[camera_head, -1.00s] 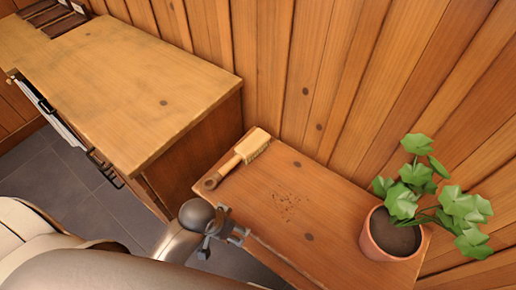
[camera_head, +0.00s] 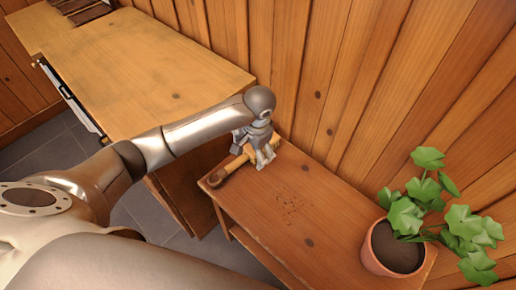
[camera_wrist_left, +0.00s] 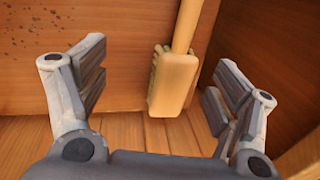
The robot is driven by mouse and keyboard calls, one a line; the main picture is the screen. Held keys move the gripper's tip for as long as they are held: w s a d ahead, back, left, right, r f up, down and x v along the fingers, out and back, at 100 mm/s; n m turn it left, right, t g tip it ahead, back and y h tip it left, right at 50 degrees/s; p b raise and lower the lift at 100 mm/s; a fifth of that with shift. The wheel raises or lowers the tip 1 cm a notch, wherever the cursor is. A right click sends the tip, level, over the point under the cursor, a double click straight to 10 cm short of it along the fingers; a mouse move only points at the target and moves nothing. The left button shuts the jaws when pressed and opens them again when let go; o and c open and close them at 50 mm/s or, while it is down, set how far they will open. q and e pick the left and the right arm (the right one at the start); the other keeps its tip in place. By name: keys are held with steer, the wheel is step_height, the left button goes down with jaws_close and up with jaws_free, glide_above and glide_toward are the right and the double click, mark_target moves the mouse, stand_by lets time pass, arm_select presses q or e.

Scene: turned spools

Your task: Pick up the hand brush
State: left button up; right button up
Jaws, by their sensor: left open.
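The hand brush (camera_head: 234,169) is wooden with a pale bristle block and a dark handle end. It lies near the left end of the small wooden table, its handle end towards the table's left corner. My left gripper (camera_head: 263,160) is over the brush's bristle end and partly hides it in the head view. In the left wrist view the brush block (camera_wrist_left: 172,84) shows between the two spread fingers, with visible gaps on both sides. The gripper is open and holds nothing. My right gripper is not in view.
The small table (camera_head: 330,215) carries dark crumbs (camera_head: 289,205) in its middle and a potted plant (camera_head: 396,250) at its right end. A taller wooden cabinet (camera_head: 150,80) stands to the left. A plank wall (camera_head: 330,80) rises close behind the table.

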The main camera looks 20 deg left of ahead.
mark_target(244, 156)
arm_select(q)
steer(key=shift+y, duration=0.3)
steer(key=a+f, duration=0.1)
steer(key=f, duration=0.2)
steer(key=w+a+f, duration=0.1)
steer(key=a+f, duration=0.1)
steer(key=f, duration=0.1)
steer(key=w+a+f+b, duration=0.1)
steer(key=f, duration=0.2)
steer(key=shift+a+f, duration=0.1)
steer(key=shift+a, duration=0.05)
steer(key=shift+c, duration=0.4)
steer(key=c, duration=1.1)
steer(key=shift+c, duration=0.2)
